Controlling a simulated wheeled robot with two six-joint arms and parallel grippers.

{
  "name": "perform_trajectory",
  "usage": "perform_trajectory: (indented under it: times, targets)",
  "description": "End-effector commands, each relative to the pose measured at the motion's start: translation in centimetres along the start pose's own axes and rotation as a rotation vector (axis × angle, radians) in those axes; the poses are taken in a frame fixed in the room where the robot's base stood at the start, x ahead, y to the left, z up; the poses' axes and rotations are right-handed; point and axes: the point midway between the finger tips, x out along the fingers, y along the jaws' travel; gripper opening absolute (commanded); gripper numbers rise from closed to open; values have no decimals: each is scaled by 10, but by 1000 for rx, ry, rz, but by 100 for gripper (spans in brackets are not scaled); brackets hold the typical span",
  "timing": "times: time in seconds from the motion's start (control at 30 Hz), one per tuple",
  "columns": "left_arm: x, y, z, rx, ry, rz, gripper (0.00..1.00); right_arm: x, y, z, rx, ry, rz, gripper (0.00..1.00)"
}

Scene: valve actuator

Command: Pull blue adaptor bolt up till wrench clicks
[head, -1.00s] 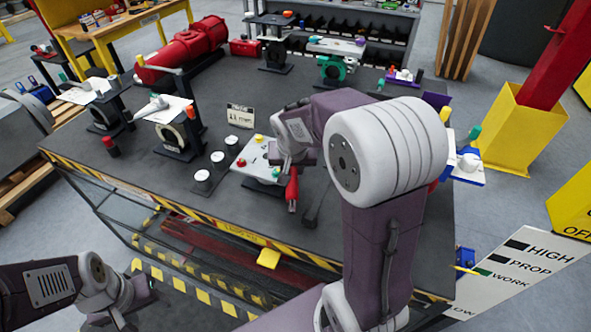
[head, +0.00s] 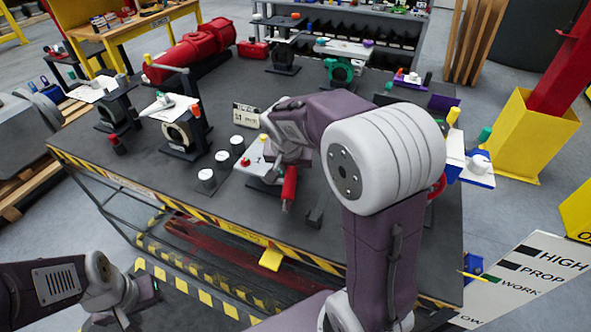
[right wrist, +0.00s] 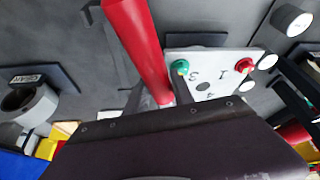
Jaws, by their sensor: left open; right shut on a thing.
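A red-handled wrench (head: 289,186) is at my right gripper (head: 290,160) in the head view, beside a white plate (head: 250,172). My right gripper is shut on the wrench. In the right wrist view the red handle (right wrist: 136,45) runs down to the dark gripper body, which hides its lower part. The white plate (right wrist: 225,68) there carries numbers, a green bolt (right wrist: 180,67) and a red bolt (right wrist: 245,66). I cannot make out a blue adaptor bolt in either view. My left gripper (head: 148,297) is open and empty at the lower left, away from the table top.
Several white-topped cylinders (head: 207,178) stand left of the plate. A valve stand (head: 182,130) and a red cylinder body (head: 195,50) are farther back left. A sign (head: 246,116) stands behind the plate.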

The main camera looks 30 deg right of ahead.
Motion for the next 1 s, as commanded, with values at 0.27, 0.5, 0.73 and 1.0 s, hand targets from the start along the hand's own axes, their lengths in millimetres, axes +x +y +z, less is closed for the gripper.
perform_trajectory:
  times: [0.27, 0.5, 0.73, 1.0]
  targets:
    - [5, 0, 1, 0, 0, 0, 56, -1, -14, -1, 75, 7, 9, 0]
    - [6, 0, 0, 0, 0, 0, 56, -1, -15, -1, 83, 6, 16, 0]
    - [6, 0, 1, 0, 0, 0, 56, 0, -16, -1, 90, 4, 24, 0]
    - [8, 0, 1, 0, 0, 0, 56, 2, -24, -1, 158, 3, 53, 0]
